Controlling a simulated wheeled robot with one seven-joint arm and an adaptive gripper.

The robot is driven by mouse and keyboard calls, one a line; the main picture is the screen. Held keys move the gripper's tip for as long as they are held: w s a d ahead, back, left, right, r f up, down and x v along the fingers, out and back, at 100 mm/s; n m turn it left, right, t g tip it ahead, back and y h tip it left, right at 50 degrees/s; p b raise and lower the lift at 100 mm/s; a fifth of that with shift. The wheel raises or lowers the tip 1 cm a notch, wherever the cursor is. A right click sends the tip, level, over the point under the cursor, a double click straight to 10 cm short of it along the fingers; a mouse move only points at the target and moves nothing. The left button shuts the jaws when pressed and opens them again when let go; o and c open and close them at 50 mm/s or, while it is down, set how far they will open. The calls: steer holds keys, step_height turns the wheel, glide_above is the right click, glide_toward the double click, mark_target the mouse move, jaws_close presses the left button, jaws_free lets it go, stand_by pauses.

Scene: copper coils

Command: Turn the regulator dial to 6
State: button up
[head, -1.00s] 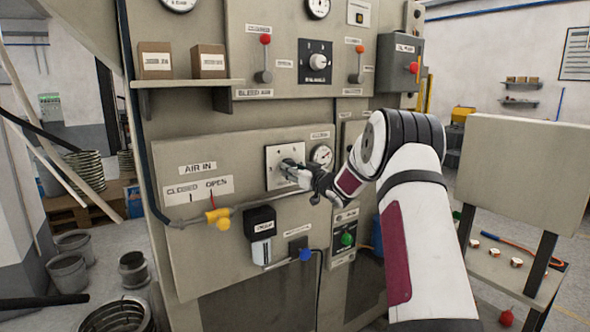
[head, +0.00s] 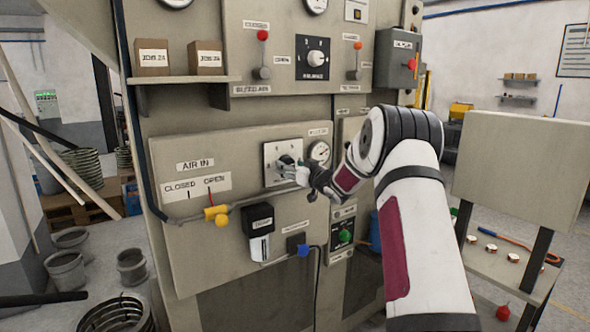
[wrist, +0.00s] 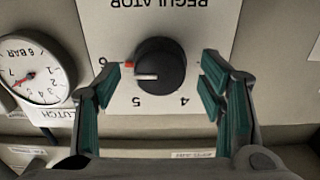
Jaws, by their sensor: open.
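The regulator dial (wrist: 160,70) is a round black knob on a pale plate (wrist: 212,22), which appears upside down in the wrist view. Its white pointer line points to the picture's left, just below a small red mark, between the red mark and the 5. The numbers 5 and 4 are readable below the knob; the 6 is partly hidden behind the left finger. My gripper (wrist: 159,76) is open, with its green-padded fingers on either side of the knob and gaps showing. In the head view, my gripper (head: 297,172) is at the plate (head: 270,176).
A pressure gauge (wrist: 34,72) sits close beside the plate; it also shows in the head view (head: 320,151). Below are a yellow valve handle (head: 217,216), a black-and-clear unit (head: 259,230) and a blue knob (head: 303,250). A shelf with boxes (head: 187,80) juts out above.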

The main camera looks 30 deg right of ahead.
steer(key=s, duration=1.2)
steer(key=s+a+r+m+g+h, duration=0.1)
steer(key=s+a+r+g+h, duration=0.2)
steer(key=a, duration=0.4)
steer(key=s+a+r+g+h, duration=0.1)
steer(key=s+a+r+g, duration=0.1)
steer(key=s+a+r, duration=0.4)
steer(key=s+a+f+g+y, duration=0.1)
steer(key=s+a+f+g, duration=0.1)
steer(key=s+a, duration=0.4)
steer(key=s+a+f+g+y, duration=0.1)
steer(key=s+a+f+g, duration=0.2)
steer(key=s+a, duration=0.4)
steer(key=s+a+f+n+g+y, duration=0.1)
steer(key=s+a, duration=0.5)
steer(key=s, duration=1.1)
steer(key=shift+a+f+g+y, duration=0.3)
steer(key=shift+f+g+y, duration=0.2)
steer(key=shift+f+g, duration=0.25)
